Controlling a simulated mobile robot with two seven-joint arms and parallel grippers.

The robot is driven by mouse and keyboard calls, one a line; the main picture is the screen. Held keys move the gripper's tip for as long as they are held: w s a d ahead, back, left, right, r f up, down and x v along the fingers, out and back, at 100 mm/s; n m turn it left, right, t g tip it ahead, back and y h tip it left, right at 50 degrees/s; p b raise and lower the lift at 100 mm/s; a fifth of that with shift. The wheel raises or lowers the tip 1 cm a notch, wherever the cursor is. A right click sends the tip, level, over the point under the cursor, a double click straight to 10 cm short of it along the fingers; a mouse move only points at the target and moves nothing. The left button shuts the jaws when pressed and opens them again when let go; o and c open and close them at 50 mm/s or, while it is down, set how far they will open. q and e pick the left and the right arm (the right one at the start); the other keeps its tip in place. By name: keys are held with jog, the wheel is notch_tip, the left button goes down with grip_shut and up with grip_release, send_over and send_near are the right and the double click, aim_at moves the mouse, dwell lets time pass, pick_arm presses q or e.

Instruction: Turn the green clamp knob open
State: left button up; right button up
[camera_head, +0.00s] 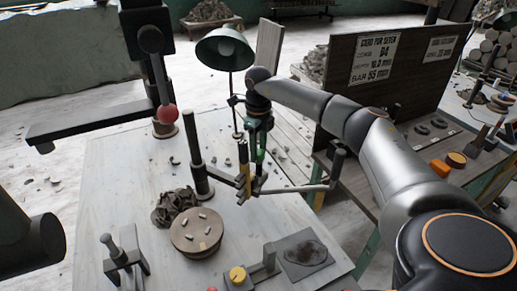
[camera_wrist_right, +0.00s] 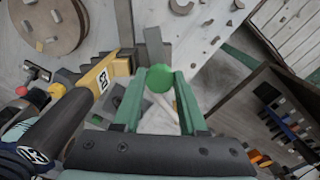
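The green clamp knob (camera_wrist_right: 160,78) is a round green ball. In the wrist view it sits between the tips of my right gripper's green fingers (camera_wrist_right: 160,85), with a narrow gap seen on each side. The fingers look parted; contact with the knob is not clear. In the head view my right gripper (camera_head: 257,150) points down at the knob beside the dark post (camera_head: 198,155), and its fingers are small there. A yellow clamp piece (camera_wrist_right: 98,75) with a tag lies just left of the knob in the wrist view. My left gripper is out of view.
A round wooden disc (camera_head: 196,232) with pale bits and a dark clay heap (camera_head: 174,206) are on the pale table. A lamp (camera_head: 225,48) stands behind. A cranked rod (camera_head: 300,188) extends right of the clamp. A dark signboard (camera_head: 390,75) stands at right.

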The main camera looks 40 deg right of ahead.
aim_at(259, 151)
jog(key=o, duration=0.5)
jog(key=shift+c, duration=0.2)
notch_tip(259, 151, up, 13)
jog(key=b, duration=0.1)
jog(key=shift+f, duration=0.2)
dwell(0.4)
